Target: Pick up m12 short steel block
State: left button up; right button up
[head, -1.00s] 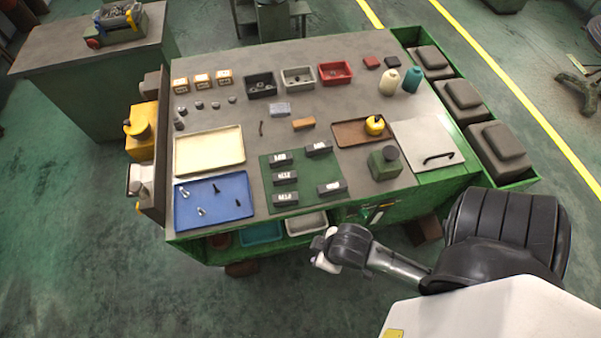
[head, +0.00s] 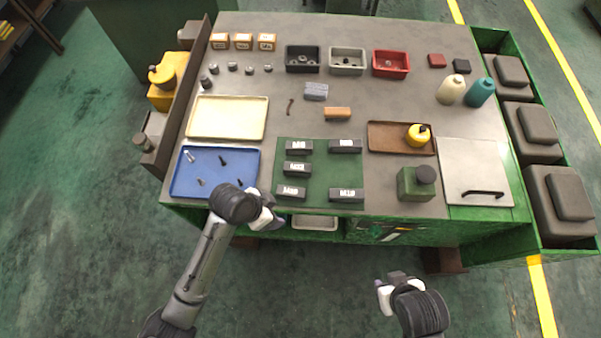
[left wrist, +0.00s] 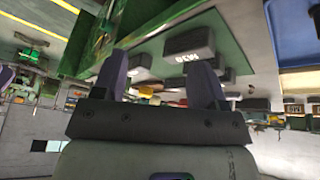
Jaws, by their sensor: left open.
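Several dark steel blocks with white labels lie on a green mat (head: 320,173) on the bench. The middle-left block (head: 297,169) seems to read M12, but its label is small and blurred. My left gripper (head: 268,212) is open and empty at the bench's front edge, just in front of the lower-left block (head: 291,192). In the left wrist view, the fingers (left wrist: 160,85) stand apart, with a labelled block (left wrist: 188,52) beyond them; its label appears inverted. My right gripper (head: 383,288) is in front of the bench, away from the blocks; its finger opening is unclear.
A blue tray (head: 225,188) with bolts is left of the mat, a cream tray (head: 228,117) behind it. A brown tray (head: 390,147) with a yellow bottle (head: 418,135) and a green box (head: 416,184) stand to the right. An orange block (head: 337,113) lies behind the mat.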

aim_at(297, 167)
pick_arm(q)
jog(key=w+d+m+b, duration=0.1)
jog(key=w, duration=0.2)
jog(key=w+d+m+b, duration=0.1)
jog(key=w+m, duration=0.1)
jog(key=w, duration=0.1)
jog(key=w+m+g+b, duration=0.1)
jog(key=w, duration=0.2)
jog(key=shift+w+d+r+m, duration=0.25)
jog(key=shift+w+d+m, duration=0.05)
jog(key=shift+d, duration=0.1)
jog(key=w+r+m+g+b, duration=0.1)
jog(key=w+r+m+b, duration=0.25)
jog(key=w, duration=0.35)
jog(key=shift+n, duration=0.25)
jog(key=x, duration=0.8)
jog(key=shift+w+f, duration=0.3)
jog(key=shift+f, duration=0.1)
jog(key=x, duration=0.3)
jog(key=shift+d+f, duration=0.1)
jog(key=shift+f, duration=0.4)
pick_arm(e)
notch_tip(297, 167, down, 8)
jog(key=shift+d+r, duration=0.1)
pick_arm(q)
jog(key=shift+f, duration=0.25)
jog(key=shift+c, duration=0.5)
